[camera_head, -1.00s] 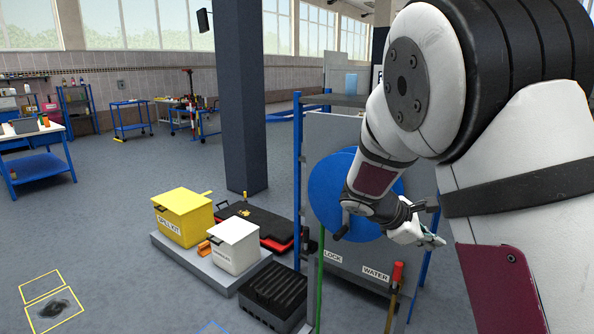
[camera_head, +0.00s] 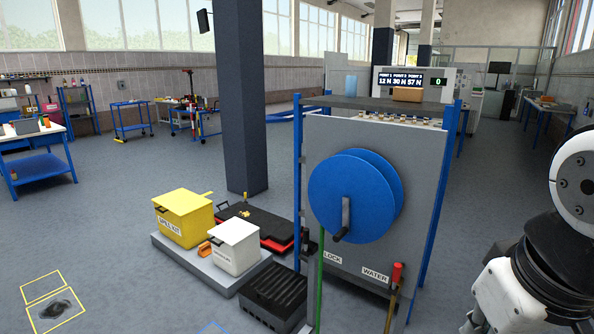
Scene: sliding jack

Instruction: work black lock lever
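A grey panel (camera_head: 415,175) carries a large blue reel (camera_head: 375,190) on its front. A grey crank arm with a black grip (camera_head: 341,235) sits on the reel's face. A LOCK label (camera_head: 332,258) is low on the panel, below the reel. A small black piece (camera_head: 306,241) shows at the panel's left edge near that label; I cannot tell if it is the lock lever or how it is set. My arm is at the lower right, clear of the panel. A small pale part at the bottom edge may be my gripper (camera_head: 474,323); its fingers cannot be made out.
A red-topped handle (camera_head: 397,272) stands by the WATER label (camera_head: 375,275).

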